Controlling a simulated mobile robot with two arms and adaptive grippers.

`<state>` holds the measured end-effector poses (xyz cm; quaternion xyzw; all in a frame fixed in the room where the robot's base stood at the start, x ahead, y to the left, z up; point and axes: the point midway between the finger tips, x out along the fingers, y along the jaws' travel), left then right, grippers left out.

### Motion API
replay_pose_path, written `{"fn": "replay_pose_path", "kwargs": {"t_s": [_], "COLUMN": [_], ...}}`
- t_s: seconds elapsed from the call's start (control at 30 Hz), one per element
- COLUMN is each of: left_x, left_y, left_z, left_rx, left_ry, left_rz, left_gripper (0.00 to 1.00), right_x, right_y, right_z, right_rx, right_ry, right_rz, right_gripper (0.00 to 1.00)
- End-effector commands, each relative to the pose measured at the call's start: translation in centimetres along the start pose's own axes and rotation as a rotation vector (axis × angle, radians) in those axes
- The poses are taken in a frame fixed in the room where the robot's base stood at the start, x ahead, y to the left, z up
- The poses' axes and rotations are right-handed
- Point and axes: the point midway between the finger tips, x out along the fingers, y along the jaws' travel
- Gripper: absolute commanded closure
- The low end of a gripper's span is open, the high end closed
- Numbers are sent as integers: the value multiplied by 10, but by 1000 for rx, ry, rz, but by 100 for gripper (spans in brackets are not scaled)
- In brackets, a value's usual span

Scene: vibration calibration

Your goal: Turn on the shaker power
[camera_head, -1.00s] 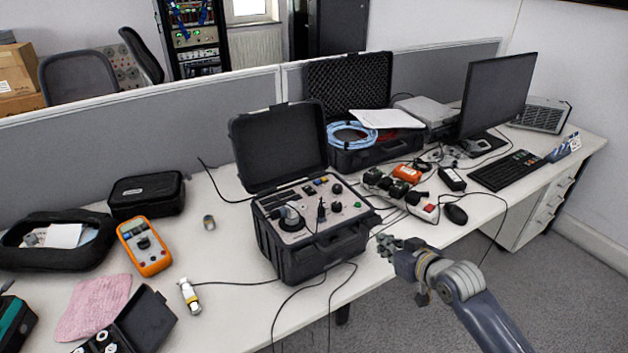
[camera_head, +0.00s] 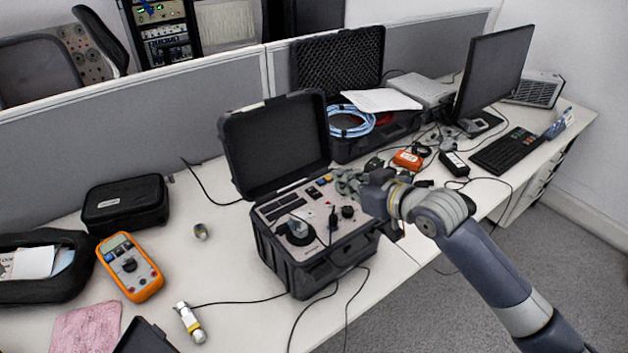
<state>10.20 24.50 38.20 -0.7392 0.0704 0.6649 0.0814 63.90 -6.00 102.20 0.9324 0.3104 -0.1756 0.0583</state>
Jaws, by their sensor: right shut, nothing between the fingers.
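The shaker unit is a black open case (camera_head: 325,275) on the desk, its lid (camera_head: 275,140) raised at the back. Its light control panel (camera_head: 287,206) carries knobs, a round dark fitting with a metal piece (camera_head: 300,230), plugged cables and a few coloured buttons near the back right. My right gripper (camera_head: 345,182) is shut and empty, at the right back part of the panel, close to the buttons. It hides part of that corner, and I cannot tell whether it touches the panel. My left gripper is not in view.
An orange multimeter (camera_head: 129,266), a black pouch (camera_head: 125,204) and a small metal cylinder (camera_head: 200,232) lie to the left. A cabled sensor (camera_head: 190,322) lies in front. Behind stand a second open case with blue cable (camera_head: 350,120), a monitor (camera_head: 493,75) and a keyboard (camera_head: 507,160).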

Motion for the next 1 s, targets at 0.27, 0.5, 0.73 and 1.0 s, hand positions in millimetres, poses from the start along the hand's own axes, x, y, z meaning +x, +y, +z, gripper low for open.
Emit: {"fn": "replay_pose_path", "kwargs": {"t_s": [0.27, 0.5, 0.73, 1.0], "left_x": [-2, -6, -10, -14], "left_y": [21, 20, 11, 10], "left_z": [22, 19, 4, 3], "left_rx": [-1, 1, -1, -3], "left_ry": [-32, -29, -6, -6], "left_rz": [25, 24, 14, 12], "left_gripper": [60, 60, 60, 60], "right_x": [2, 27, 61, 97], "right_y": [0, -1, 0, 0], "right_z": [0, -2, -1, -1], "right_rx": [1, 2, 2, 2], "right_ry": [0, 0, -1, -1], "right_rz": [1, -1, 0, 1], "right_gripper": [100, 100, 100, 100]}}
